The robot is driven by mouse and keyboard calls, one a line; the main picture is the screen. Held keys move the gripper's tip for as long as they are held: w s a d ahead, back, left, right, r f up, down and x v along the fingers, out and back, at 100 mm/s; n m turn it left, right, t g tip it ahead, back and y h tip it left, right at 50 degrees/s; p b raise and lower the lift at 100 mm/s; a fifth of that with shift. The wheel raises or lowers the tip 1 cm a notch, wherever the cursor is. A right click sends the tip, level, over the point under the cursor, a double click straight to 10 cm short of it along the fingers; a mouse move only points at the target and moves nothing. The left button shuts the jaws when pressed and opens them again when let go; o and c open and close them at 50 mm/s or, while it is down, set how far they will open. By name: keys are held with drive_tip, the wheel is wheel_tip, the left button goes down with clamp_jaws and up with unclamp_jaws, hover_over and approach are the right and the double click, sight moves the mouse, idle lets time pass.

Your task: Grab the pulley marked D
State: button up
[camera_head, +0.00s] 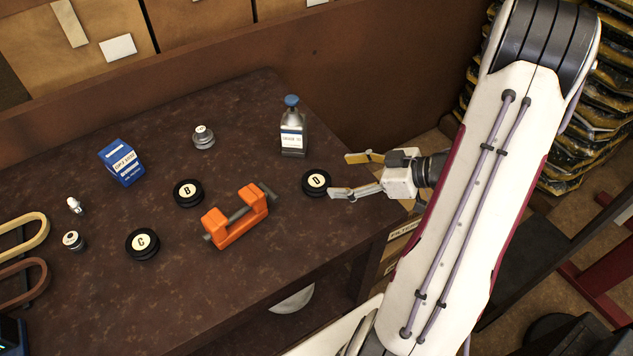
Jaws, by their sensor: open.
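The pulley marked D (316,183) is a black disc with a pale round label, lying flat near the right edge of the dark table. My gripper (347,176) is open and comes in from the right. Its two fingers point left. The nearer fingertip is right beside the pulley's right edge; I cannot tell whether they touch. The farther fingertip is up and to the right of the pulley. Nothing is between the fingers. Similar black pulleys marked B (188,193) and C (142,244) lie farther left.
An orange clamp (236,220) sits left of pulley D. A bottle with a blue cap (293,130) stands behind it. A blue box (121,162), a small metal part (203,137), a spark-plug-like piece (75,205) and belts (22,275) are farther left. The table's front right is clear.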

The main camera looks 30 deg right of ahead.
sight(321, 181)
drive_tip(key=shift+a, duration=0.1)
idle(0.3)
drive_tip(key=shift+x, duration=1.25)
drive_tip(key=shift+f, duration=0.1)
drive_tip(key=shift+a, duration=0.1)
drive_tip(key=shift+w+a+f, duration=0.65)
drive_tip(key=shift+a+f, duration=0.25)
drive_tip(key=shift+x, duration=1.2)
drive_tip(key=c, duration=1.4)
